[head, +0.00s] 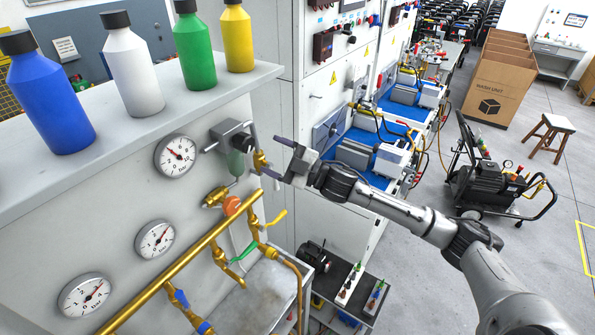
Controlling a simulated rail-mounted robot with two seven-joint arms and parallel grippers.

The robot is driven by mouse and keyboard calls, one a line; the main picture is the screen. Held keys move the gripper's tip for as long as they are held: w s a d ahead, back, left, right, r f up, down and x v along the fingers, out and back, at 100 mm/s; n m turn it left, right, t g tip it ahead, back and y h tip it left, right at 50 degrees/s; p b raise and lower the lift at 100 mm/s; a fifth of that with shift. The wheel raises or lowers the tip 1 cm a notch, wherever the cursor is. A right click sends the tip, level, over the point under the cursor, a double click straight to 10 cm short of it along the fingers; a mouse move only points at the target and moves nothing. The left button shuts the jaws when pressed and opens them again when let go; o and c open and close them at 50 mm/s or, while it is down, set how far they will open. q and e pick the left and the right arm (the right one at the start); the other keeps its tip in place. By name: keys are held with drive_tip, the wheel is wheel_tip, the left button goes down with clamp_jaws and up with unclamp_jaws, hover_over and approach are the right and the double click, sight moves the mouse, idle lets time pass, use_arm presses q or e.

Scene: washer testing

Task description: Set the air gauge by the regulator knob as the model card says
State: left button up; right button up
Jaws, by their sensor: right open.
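A round white gauge (176,156) with a dark rim is on the grey panel; its needle points toward the upper left. Right of it is a grey regulator block (228,131) with a dark knob-like part (242,142) and a green bowl (236,162) below. My right gripper (270,155) is open, its two fingers apart, just right of the regulator beside a brass fitting (260,161). Nothing is seen between the fingers; contact with the fitting cannot be told. No model card is readable. My left gripper is not in view.
Two more gauges (155,239) (84,295) are lower on the panel. A brass pipe (165,280) with coloured valve handles runs below the regulator. Coloured bottles (196,48) stand on the ledge above. A compressor (487,180) is on the floor at right.

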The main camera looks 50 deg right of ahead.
drive_tip(key=b+v, duration=0.1)
drive_tip(key=v, duration=0.5)
drive_tip(key=shift+b, duration=0.4)
idle(0.8)
idle(0.7)
